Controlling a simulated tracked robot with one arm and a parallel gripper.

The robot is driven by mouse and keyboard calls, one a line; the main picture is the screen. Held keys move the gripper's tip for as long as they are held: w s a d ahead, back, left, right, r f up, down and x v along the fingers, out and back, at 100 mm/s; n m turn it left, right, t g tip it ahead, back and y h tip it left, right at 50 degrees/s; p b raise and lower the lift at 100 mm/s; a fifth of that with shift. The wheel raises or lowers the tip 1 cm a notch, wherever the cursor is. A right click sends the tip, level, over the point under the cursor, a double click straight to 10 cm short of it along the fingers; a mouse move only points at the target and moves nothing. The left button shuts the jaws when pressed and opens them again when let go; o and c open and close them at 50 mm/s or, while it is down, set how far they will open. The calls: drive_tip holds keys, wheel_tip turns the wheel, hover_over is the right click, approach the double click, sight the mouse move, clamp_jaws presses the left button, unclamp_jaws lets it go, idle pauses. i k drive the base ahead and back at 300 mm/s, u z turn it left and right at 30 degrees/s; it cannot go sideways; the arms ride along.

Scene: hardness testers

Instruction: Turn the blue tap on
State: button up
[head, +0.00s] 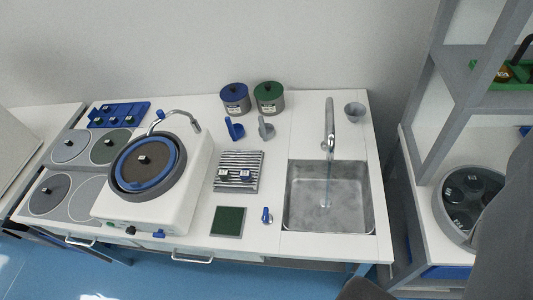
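A chrome faucet (330,125) stands behind a steel sink (293,210) on the white bench. A thin pale stream, apparently water, shows below its spout. A blue lever-like handle (235,129) stands upright left of the faucet, beside a similar grey one (266,129). A small blue-topped fitting (266,215) sits near the bench front, left of the sink. A curved chrome spout (182,116) with a small blue part at its base reaches over the grinding machine. I cannot tell which blue part is the tap. My gripper's fingers do not show.
The white grinding machine (190,190) with a blue-ringed disc stands left of the sink. A blue jar (234,100) and a green jar (268,99) stand at the back. A grey shelf frame (440,95) rises at right. Blue floor is open in front.

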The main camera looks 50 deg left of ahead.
sight(265, 218)
drive_tip(key=u, duration=0.05)
drive_tip(key=k, duration=1.55)
drive_tip(key=u, duration=0.65)
drive_tip(key=i, duration=1.9)
drive_tip(key=u, duration=0.35)
